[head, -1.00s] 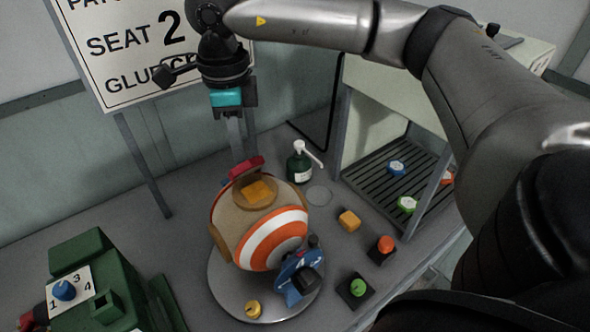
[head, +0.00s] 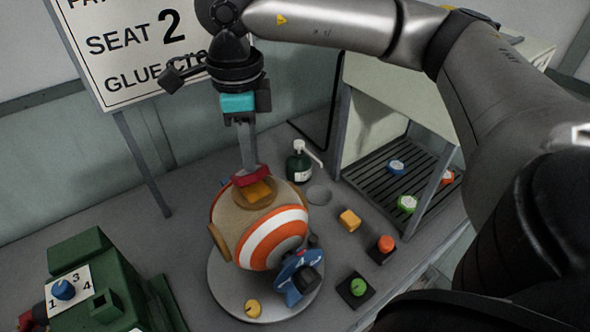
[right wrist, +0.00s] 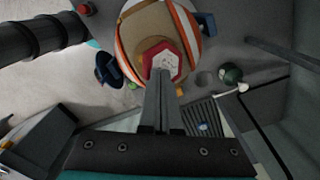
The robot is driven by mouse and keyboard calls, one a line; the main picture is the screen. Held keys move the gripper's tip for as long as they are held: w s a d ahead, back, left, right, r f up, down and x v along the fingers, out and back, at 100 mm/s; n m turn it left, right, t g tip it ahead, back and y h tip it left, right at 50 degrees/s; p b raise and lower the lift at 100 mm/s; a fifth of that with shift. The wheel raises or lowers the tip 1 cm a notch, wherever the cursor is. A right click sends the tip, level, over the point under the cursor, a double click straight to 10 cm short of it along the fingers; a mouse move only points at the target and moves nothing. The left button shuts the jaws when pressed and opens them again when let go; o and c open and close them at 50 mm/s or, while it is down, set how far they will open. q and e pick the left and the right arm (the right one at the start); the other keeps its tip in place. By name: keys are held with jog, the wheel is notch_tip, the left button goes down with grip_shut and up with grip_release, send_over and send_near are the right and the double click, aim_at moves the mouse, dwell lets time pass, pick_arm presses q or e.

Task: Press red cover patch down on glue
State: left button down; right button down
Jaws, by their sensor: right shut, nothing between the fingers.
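Any glue beneath the patch is hidden. My left gripper is not in view.
The ball rests on a round grey turntable (head: 222,290) with a blue clamp (head: 290,281) in front. A slatted rack (head: 375,178) lies beyond; a green machine (head: 118,296) is front left.

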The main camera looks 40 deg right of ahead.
jog(key=shift+s+f+b, duration=0.1)
jog(key=shift+f+b, duration=1.2)
jog(key=shift+f, duration=0.1)
jog(key=shift+r, duration=0.15)
notch_tip(320, 180, up, 9)
jog(key=p, duration=0.6)
dwell(0.6)
dwell(0.5)
